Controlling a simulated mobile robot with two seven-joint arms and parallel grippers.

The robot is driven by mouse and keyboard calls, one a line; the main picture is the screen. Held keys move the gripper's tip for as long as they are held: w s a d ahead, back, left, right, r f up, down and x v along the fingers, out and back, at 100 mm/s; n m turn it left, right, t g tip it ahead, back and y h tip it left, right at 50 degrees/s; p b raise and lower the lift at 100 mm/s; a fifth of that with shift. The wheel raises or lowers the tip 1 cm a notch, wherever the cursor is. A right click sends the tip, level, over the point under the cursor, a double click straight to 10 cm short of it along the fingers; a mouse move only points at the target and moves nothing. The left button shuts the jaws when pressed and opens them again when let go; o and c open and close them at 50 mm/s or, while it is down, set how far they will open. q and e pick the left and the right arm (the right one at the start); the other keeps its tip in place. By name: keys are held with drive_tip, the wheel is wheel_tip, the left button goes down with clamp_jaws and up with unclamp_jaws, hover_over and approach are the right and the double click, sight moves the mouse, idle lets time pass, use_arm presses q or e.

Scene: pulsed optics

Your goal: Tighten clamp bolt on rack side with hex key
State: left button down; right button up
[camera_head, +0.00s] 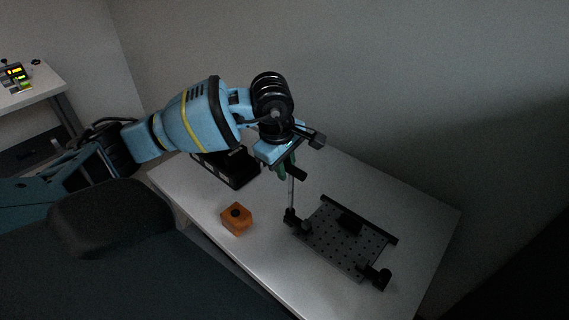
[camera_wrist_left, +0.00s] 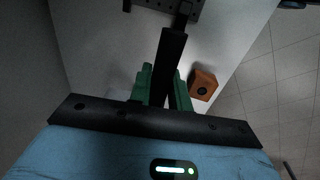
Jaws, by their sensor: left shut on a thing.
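My left gripper (camera_head: 287,168) has green fingers and is shut on the hex key. The hex key has a black handle and a thin silver shaft (camera_head: 291,193) that points down. The shaft's lower end is at or just above a black clamp (camera_head: 291,217) at the left corner of the dark perforated rack plate (camera_head: 335,247). I cannot tell whether the tip sits in the bolt, which is too small to make out. In the left wrist view the black handle (camera_wrist_left: 171,55) lies between the green fingers (camera_wrist_left: 163,88), and the plate shows at the top. My right gripper is not in view.
An orange block (camera_head: 236,219) with a dark round top stands on the white table (camera_head: 200,190), left of the plate. A black box (camera_head: 236,168) lies behind my left arm. Another black clamp (camera_head: 377,278) is at the plate's near right corner. The table's right side is clear.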

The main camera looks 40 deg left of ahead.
use_arm(q)
drive_tip(key=shift+s+r+n+p, duration=0.1)
drive_tip(key=shift+r+n+p, duration=0.2)
drive_tip(key=shift+n, duration=0.4)
drive_tip(key=shift+f, duration=0.75)
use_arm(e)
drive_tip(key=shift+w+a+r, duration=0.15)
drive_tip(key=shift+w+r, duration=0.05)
use_arm(q)
drive_tip(key=shift+r, duration=0.1)
drive_tip(key=shift+f, duration=0.2)
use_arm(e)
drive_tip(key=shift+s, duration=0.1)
